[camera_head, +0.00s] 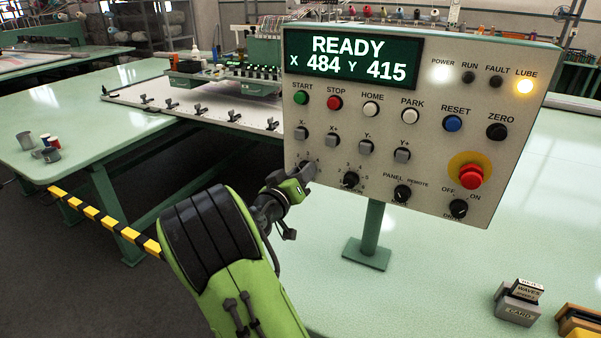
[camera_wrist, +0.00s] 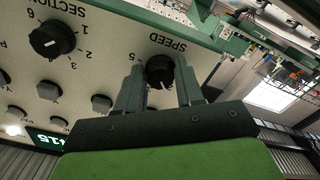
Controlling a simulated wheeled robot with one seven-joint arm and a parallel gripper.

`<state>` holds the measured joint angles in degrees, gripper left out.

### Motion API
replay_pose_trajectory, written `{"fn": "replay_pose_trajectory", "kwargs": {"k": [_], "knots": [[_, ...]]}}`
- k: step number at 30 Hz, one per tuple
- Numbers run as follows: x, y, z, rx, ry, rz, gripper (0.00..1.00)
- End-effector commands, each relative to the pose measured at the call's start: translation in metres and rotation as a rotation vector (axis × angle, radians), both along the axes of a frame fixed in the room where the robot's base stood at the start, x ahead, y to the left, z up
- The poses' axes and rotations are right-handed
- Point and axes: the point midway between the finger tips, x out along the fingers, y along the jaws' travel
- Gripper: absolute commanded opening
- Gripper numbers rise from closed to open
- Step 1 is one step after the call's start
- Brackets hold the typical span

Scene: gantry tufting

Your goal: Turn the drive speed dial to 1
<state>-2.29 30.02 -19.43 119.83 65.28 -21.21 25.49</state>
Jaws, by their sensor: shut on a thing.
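The speed dial (camera_wrist: 160,71) is a round black knob on the control panel, with the word SPEED printed beside it in the wrist view, upside down. A numeral 5 shows next to it; the other numbers are hidden by my gripper or too small to read. My gripper (camera_wrist: 160,86) has one finger on each side of the knob and is shut on it. Which number the dial's mark points to I cannot tell. In the head view my gripper (camera_head: 303,174) is at the panel's lower left corner and covers most of this dial.
The panel (camera_head: 440,112) shows READY, X 484, Y 415, with the LUBE lamp lit. The section dial (camera_head: 350,180) sits close beside my gripper, with push buttons above. The red emergency stop (camera_head: 470,176) is at the right.

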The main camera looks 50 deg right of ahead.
Motion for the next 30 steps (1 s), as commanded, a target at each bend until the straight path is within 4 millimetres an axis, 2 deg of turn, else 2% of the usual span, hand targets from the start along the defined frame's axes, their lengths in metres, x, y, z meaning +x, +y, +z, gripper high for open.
{"fn": "replay_pose_trajectory", "kwargs": {"k": [18,30], "knots": [[-0.0001,0.0003,0.0027,-0.161,0.565,0.001,0.06],[-0.0002,0.0003,0.003,-0.249,0.866,0.003,0.06]]}}
